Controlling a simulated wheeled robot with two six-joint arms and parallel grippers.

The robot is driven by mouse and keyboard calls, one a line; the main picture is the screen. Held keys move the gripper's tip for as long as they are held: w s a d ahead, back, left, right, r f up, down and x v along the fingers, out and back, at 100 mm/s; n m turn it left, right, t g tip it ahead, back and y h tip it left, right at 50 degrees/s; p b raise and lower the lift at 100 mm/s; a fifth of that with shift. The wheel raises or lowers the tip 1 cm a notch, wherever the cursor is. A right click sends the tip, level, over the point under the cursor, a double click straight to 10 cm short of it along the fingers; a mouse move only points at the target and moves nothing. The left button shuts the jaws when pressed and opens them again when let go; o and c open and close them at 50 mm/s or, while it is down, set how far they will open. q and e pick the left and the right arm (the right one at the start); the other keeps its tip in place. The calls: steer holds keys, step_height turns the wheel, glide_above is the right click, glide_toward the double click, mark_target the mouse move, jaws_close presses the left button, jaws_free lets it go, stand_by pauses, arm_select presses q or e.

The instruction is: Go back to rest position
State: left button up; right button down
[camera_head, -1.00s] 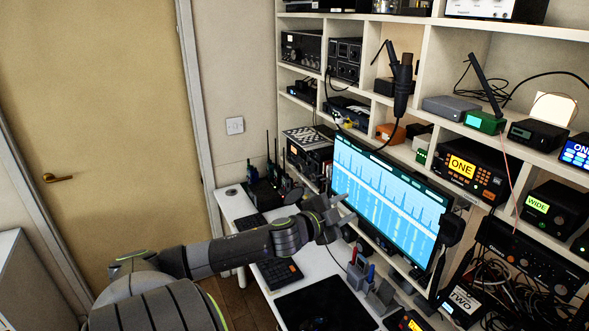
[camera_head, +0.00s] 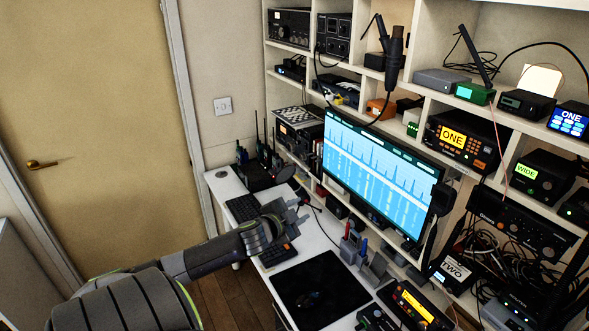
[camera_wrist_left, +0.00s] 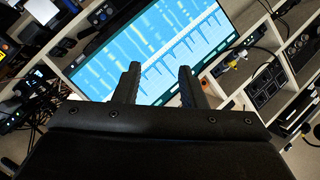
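My left gripper (camera_head: 297,208) is above the white desk, in front of the wide blue monitor (camera_head: 376,180). In the left wrist view its two dark fingers (camera_wrist_left: 160,84) stand apart with nothing between them, so it is open and empty. The monitor also shows beyond the fingers there (camera_wrist_left: 150,50). My left arm (camera_head: 205,260) comes in from the lower left. My right gripper shows in neither view.
The white desk (camera_head: 320,241) carries a keyboard (camera_head: 243,208), a black mat (camera_head: 318,292) and a pen holder (camera_head: 352,245). Shelves with radios, such as one reading ONE (camera_head: 463,140), fill the right. A closed door (camera_head: 95,120) stands at the left.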

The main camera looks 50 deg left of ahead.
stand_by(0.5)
arm_select(q)
steer(key=s+f+n+g+b, duration=0.2)
steer(key=s+f, duration=0.3)
steer(key=f, duration=0.7)
steer(key=s+f+n+g+y+b, duration=0.15)
steer(key=s+f, duration=0.35)
steer(key=f, duration=0.7)
steer(key=s+f+n+g+h+b, duration=0.1)
steer(key=s+f+g+b, duration=0.3)
steer(key=f, duration=0.7)
steer(key=s+d+f+n+g+h+b, duration=0.1)
steer(key=s+d+f+g, duration=0.1)
steer(key=s+d+f, duration=0.5)
steer(key=s+d+f+n+g, duration=0.1)
steer(key=s+d+f, duration=0.2)
steer(key=s+f, duration=0.7)
steer(key=s+d+f+g+h+b, duration=0.2)
steer(key=s+d+f+g, duration=0.1)
steer(key=s+d+f, duration=0.6)
steer(key=s+d, duration=0.3)
steer(key=shift+s+d+f+n, duration=0.15)
steer(key=shift+d+f+n, duration=0.1)
steer(key=shift+n, duration=0.1)
steer(key=shift+a, duration=0.1)
